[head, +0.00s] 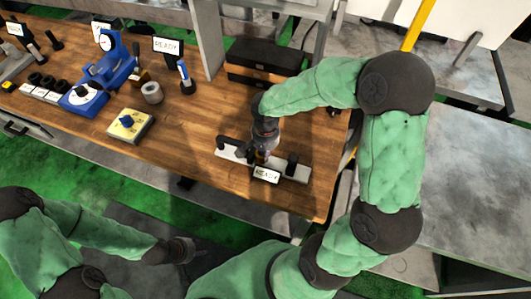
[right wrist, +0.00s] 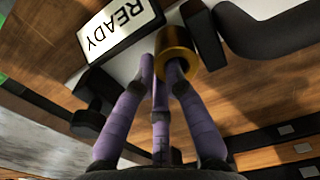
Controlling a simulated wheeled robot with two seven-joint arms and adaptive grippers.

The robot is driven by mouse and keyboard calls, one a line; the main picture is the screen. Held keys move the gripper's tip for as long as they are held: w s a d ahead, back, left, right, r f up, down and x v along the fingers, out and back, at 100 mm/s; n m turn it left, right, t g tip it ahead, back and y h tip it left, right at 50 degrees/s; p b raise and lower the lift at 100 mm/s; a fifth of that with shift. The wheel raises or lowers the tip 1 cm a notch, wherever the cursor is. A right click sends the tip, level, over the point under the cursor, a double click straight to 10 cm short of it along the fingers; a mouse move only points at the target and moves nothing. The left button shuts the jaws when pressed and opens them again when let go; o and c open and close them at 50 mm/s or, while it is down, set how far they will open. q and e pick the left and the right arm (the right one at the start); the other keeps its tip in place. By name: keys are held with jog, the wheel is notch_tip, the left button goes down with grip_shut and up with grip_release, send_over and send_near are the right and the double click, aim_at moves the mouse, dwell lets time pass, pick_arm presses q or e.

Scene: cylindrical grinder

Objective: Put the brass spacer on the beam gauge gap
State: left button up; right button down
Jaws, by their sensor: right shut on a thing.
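The beam gauge is a pale bar (head: 298,172) with black posts and a white READY display (head: 266,174), near the right end of the wooden bench. My right gripper (head: 262,157) points down at the middle of the gauge, behind the display. In the right wrist view, its purple fingers (right wrist: 163,66) are shut on the brass spacer (right wrist: 178,42), a short golden cylinder. The spacer is close beside a black post (right wrist: 203,35) of the gauge; I cannot tell whether they touch. My left gripper (head: 182,250) hangs low in front of the bench, away from the gauge; its fingers are unclear.
A black case (head: 262,60) stands behind the gauge. A yellow box with a blue knob (head: 130,125), a grey ring (head: 152,92) and a blue instrument (head: 105,70) stand to the left. Bare wood lies between them and the gauge.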

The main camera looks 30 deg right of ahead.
jog(key=shift+f, duration=0.15)
jog(key=c, duration=1.3)
grip_release()
jog(key=shift+r, duration=0.3)
notch_tip(320, 180, up, 12)
jog(key=p, duration=0.3)
jog(key=shift+f, duration=0.15)
